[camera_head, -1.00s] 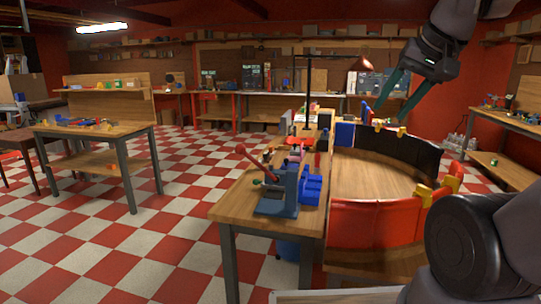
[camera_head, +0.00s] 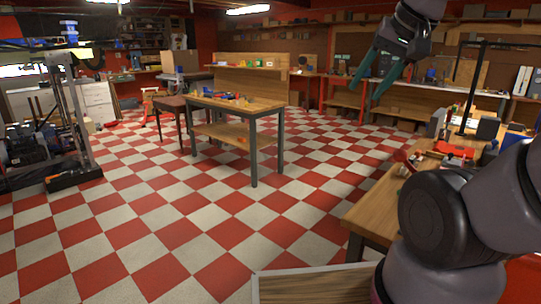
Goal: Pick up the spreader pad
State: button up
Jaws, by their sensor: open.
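I cannot make out which object is the spreader pad; small items in view are too small to tell apart. My gripper (camera_head: 368,92) hangs in the upper right of the head view, with its two teal fingers apart and nothing visible between them. It is in the air, away from any bench top. Small coloured parts (camera_head: 238,97) lie on a wooden workbench (camera_head: 262,106) near the middle. A red part (camera_head: 455,150) lies on the bench (camera_head: 375,205) at the right, which my arm partly hides.
A brown stool-like table (camera_head: 172,103) stands left of the middle workbench. A dark machine frame (camera_head: 72,130) stands at the far left. Another bench (camera_head: 425,92) runs along the back right. The checkered floor (camera_head: 150,215) is clear in the front and middle.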

aim_at(418, 153)
jog(key=i+j+u, duration=0.2)
jog(key=i+u, duration=0.2)
jog(key=i+j+u, duration=0.15)
jog(key=i+u, duration=0.15)
jog(key=u, duration=0.15)
jog(key=i+u, duration=0.4)
jog(key=i, duration=0.6)
jog(key=i+j+z, duration=0.15)
jog(key=i, duration=0.45)
jog(key=i+l+z, duration=0.1)
jog(key=i+z, duration=0.15)
jog(key=z, duration=0.15)
jog(key=i+z, duration=0.25)
jog(key=z, duration=0.2)
jog(key=i+j+z, duration=0.15)
jog(key=z, duration=0.25)
jog(key=i+l+z, duration=0.2)
jog(key=z, duration=0.2)
jog(key=i+z, duration=0.8)
jog(key=i+j+z, duration=0.1)
jog(key=i+z, duration=0.15)
jog(key=z, duration=0.15)
jog(key=i+l+z, duration=0.1)
jog(key=i+z, duration=0.65)
jog(key=i+j+z, duration=0.2)
jog(key=i+z, duration=0.15)
